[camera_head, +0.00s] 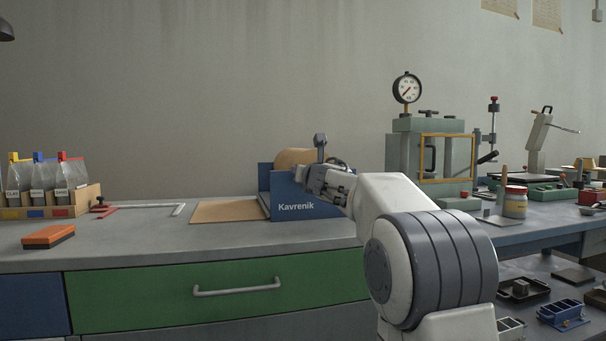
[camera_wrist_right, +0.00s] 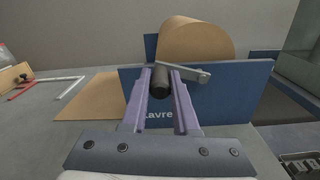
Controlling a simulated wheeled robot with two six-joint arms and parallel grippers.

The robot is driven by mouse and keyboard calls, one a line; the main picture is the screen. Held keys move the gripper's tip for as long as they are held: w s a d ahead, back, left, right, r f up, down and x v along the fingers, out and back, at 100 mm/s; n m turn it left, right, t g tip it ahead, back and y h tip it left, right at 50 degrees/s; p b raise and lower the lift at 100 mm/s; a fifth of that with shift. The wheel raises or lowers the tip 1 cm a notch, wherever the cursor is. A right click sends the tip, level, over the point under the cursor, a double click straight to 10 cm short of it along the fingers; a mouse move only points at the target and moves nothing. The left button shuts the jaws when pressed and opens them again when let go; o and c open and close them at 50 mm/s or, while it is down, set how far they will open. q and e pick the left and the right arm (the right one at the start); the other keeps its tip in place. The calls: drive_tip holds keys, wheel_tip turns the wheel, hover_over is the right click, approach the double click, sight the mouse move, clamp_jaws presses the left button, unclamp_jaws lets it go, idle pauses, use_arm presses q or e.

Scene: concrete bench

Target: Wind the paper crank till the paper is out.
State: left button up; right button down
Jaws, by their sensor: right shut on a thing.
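The blue paper dispenser marked "Kavrenik" (camera_head: 290,207) stands on the bench, with a brown paper roll (camera_head: 292,158) in it. A flat sheet of brown paper (camera_head: 228,211) lies out to the left of the dispenser. In the right wrist view the roll (camera_wrist_right: 197,40) shows behind the blue side panel (camera_wrist_right: 235,95), and the sheet (camera_wrist_right: 95,98) lies to the left. The grey crank arm (camera_wrist_right: 198,74) has a dark handle (camera_wrist_right: 160,84). My right gripper (camera_wrist_right: 161,76) is shut on this handle, one finger on each side. In the head view my arm partly hides the dispenser's right side. My left gripper is not in view.
An orange-topped block (camera_head: 48,237) and a box of bags (camera_head: 50,205) are at the left. A white L-shaped piece (camera_head: 178,209) lies left of the sheet. A green press with a gauge (camera_head: 407,88) stands at the right. The bench front left of the dispenser is clear.

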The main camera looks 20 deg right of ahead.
drive_tip(key=shift+f+n, duration=0.25)
drive_tip(key=shift+n, duration=0.05)
idle(0.4)
drive_tip(key=c, duration=0.7)
unclamp_jaws()
drive_tip(key=shift+s+r+b, duration=0.1)
drive_tip(key=shift+s+b, duration=0.2)
drive_tip(key=shift+s, duration=0.05)
drive_tip(key=s, duration=0.3)
drive_tip(key=s+b, duration=0.1)
drive_tip(key=s, duration=0.2)
drive_tip(key=s+a+b, duration=0.1)
drive_tip(key=s, duration=0.2)
drive_tip(key=shift+s+a, duration=0.1)
drive_tip(key=shift+s, duration=0.25)
